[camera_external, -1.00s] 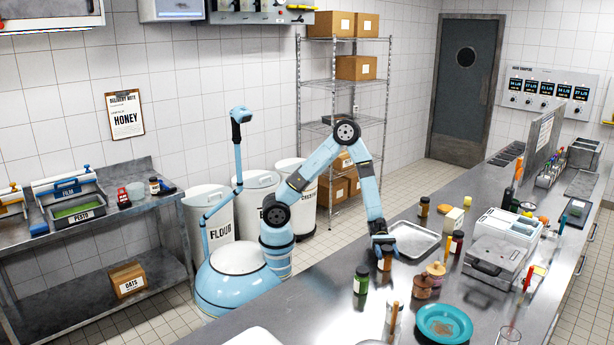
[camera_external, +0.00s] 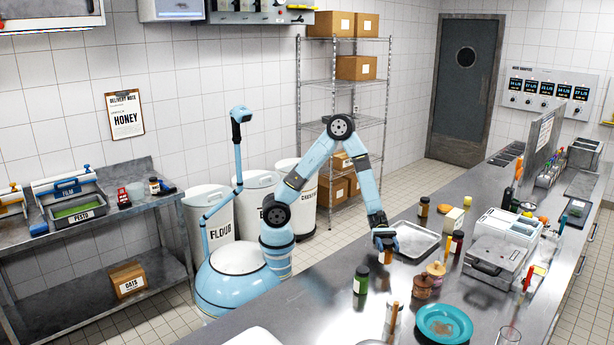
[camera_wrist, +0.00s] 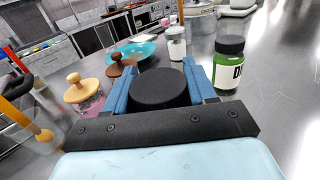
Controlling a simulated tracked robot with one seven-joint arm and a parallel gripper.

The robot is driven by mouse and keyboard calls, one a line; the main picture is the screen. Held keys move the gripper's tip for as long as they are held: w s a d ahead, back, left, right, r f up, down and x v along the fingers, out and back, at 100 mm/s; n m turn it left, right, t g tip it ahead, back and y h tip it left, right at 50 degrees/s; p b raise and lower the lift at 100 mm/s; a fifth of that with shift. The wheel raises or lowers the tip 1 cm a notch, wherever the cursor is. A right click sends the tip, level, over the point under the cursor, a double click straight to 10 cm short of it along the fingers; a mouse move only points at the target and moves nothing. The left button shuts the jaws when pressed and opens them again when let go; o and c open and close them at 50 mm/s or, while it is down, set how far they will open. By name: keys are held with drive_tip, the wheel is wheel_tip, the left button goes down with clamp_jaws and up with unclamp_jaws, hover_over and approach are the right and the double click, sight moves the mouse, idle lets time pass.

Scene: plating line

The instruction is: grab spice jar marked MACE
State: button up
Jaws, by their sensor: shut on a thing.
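My gripper (camera_external: 385,238) is shut on a jar with a black lid (camera_wrist: 158,88). In the wrist view the two blue fingers stand on either side of the lid. In the external view the held jar (camera_external: 387,257) shows as a small brownish body below the fingers, just above or on the steel counter; I cannot tell which. Its label cannot be read in either view.
A green jar (camera_external: 361,280) with a dark lid stands close by. Two wooden-knobbed pots (camera_external: 423,287), a turquoise plate (camera_external: 444,324) and a metal tray (camera_external: 414,240) are near. A slicer-like white machine (camera_external: 500,245) stands to the right. The counter front-left is clear.

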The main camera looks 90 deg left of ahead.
drive_tip(key=s+a+r, duration=0.2)
drive_tip(key=s+r, duration=0.2)
drive_tip(key=r, duration=0.2)
drive_tip(key=shift+s+a, duration=0.25)
drive_tip(key=shift+s, duration=0.1)
drive_tip(key=s+a+r, duration=0.1)
drive_tip(key=s, duration=0.1)
drive_tip(key=s+a, duration=0.1)
drive_tip(key=s, duration=0.1)
drive_tip(key=s+a+r, duration=0.1)
drive_tip(key=shift+s+r, duration=0.35)
drive_tip(key=shift+s, duration=0.05)
drive_tip(key=shift+s+a+r, duration=0.25)
drive_tip(key=shift+s, duration=0.2)
drive_tip(key=shift+s+a+r, duration=0.2)
drive_tip(key=shift+s+a, duration=0.05)
drive_tip(key=shift+s, duration=0.2)
